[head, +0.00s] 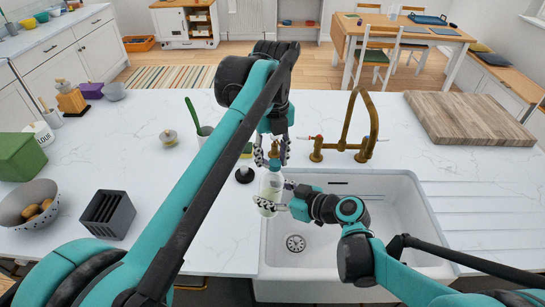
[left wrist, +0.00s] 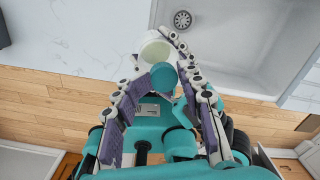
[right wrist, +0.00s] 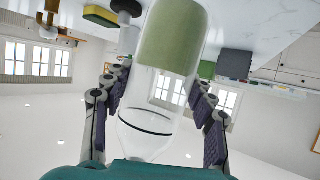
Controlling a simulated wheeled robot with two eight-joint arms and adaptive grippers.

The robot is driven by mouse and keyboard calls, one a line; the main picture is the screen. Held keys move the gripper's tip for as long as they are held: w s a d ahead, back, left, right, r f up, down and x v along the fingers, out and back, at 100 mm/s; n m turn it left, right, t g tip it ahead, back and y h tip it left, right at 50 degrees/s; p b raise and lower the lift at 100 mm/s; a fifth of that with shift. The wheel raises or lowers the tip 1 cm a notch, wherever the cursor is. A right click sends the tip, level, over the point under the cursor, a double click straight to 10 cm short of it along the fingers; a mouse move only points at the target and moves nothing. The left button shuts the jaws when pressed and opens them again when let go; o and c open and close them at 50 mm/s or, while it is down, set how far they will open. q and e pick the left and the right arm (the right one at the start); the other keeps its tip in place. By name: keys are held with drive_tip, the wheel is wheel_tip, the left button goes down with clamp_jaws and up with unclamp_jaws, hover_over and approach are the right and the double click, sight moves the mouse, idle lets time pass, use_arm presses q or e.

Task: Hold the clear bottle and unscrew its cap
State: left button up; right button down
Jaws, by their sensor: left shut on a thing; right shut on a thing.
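The clear bottle (head: 271,184) stands roughly upright over the left edge of the sink, its lower part pale. My right gripper (head: 276,195) is shut around its body from the right. The right wrist view shows the clear bottle (right wrist: 170,50), with a green band, between the right fingers (right wrist: 161,88). My left gripper (head: 273,162) is above the bottle, pointing down, its fingers closed around the top. In the left wrist view, a teal cap (left wrist: 163,76) sits between the left fingers (left wrist: 160,62). The fingers partly hide the cap and neck.
The white sink (head: 400,235) lies below and right, with a brass faucet (head: 358,125) behind it. A black-based stopper-like item (head: 244,175) is close left of the bottle. A black rack (head: 108,214) and a wooden board (head: 468,118) stand farther off. Counter between is mostly clear.

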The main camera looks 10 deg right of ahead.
use_arm(q)
drive_tip(key=n, duration=0.7)
drive_tip(key=shift+s+d+t, duration=0.15)
drive_tip(key=shift+d+t, duration=0.05)
drive_tip(key=shift+t, duration=0.2)
drive_tip(key=n+y, duration=0.1)
drive_tip(key=n, duration=0.6)
drive_tip(key=shift+s+d, duration=0.1)
drive_tip(key=n, duration=0.6)
drive_tip(key=shift+s+d+n+y, duration=0.1)
drive_tip(key=shift+d+n+y, duration=0.05)
drive_tip(key=shift+n+y, duration=0.25)
drive_tip(key=n, duration=0.7)
drive_tip(key=shift+d+y, duration=0.15)
drive_tip(key=shift+y, duration=0.15)
drive_tip(key=n, duration=0.5)
drive_tip(key=n+g, duration=0.1)
drive_tip(key=n, duration=0.1)
drive_tip(key=shift+w+d+n, duration=0.1)
drive_tip(key=shift+w+n, duration=0.15)
drive_tip(key=shift+n, duration=0.05)
drive_tip(key=n, duration=0.7)
drive_tip(key=shift+w+n+g, duration=0.2)
drive_tip(key=shift+n+g, duration=0.1)
drive_tip(key=shift+g, duration=0.1)
drive_tip(key=n, duration=0.5)
drive_tip(key=shift+w+h, duration=0.1)
drive_tip(key=shift+h, duration=0.3)
drive_tip(key=n, duration=0.6)
drive_tip(key=shift+g+h, duration=0.3)
